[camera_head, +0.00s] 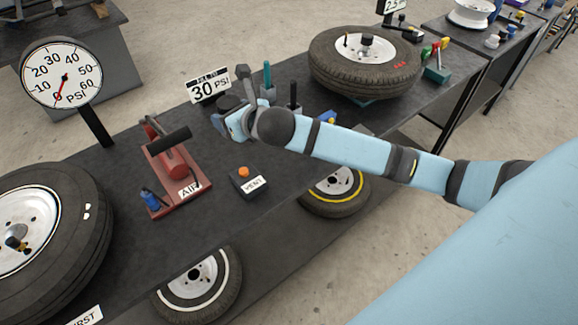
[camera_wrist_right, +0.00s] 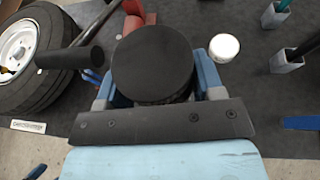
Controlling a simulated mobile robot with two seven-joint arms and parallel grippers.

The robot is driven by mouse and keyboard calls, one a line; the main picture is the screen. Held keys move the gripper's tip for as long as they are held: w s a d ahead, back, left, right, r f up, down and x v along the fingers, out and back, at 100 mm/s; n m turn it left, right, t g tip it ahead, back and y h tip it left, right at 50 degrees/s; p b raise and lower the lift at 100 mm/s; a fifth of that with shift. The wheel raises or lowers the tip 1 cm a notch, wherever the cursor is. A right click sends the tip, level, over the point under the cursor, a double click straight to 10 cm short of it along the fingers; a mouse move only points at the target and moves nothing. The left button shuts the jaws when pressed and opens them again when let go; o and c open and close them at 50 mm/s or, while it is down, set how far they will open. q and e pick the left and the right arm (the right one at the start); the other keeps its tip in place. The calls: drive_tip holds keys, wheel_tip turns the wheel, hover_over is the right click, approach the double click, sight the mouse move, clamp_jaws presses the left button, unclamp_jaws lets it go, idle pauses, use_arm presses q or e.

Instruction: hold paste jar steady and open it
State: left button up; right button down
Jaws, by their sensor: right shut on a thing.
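The paste jar appears as a dark, round-topped thing (camera_head: 229,101) on the bench, just in front of the 30 PSI sign. In the right wrist view the wide black round top (camera_wrist_right: 153,62) fills the space between the fingers, with a ribbed edge. My right gripper (camera_head: 229,120) is shut on it, with one blue finger at each side (camera_wrist_right: 155,88). The top hides what lies under it, so I cannot tell whether it touches the bench. My left gripper is in neither view.
A small white round-topped thing (camera_wrist_right: 224,47) stands right of the jar. Holders with a teal tool (camera_head: 267,88) and a black tool (camera_head: 292,105) are close by. A red air pump (camera_head: 173,165), VENT box (camera_head: 248,182), gauge (camera_head: 62,78) and tires (camera_head: 365,60) share the bench.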

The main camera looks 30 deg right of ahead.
drive_tip(key=d+f+m+h+b, duration=0.25)
drive_tip(key=d+m+h, duration=0.3)
drive_tip(key=d, duration=1.05)
drive_tip(key=shift+n, duration=0.35)
drive_tip(key=f, duration=0.6)
drive_tip(key=f+b, duration=0.1)
drive_tip(key=f, duration=1.2)
drive_tip(key=shift+s+b, duration=0.35)
drive_tip(key=shift+s, duration=0.05)
drive_tip(key=shift+r, duration=0.1)
drive_tip(key=c, duration=0.7)
unclamp_jaws()
drive_tip(key=shift+f, duration=0.2)
drive_tip(key=o, duration=0.5)
drive_tip(key=shift+c, duration=0.2)
drive_tip(key=shift+r, duration=0.1)
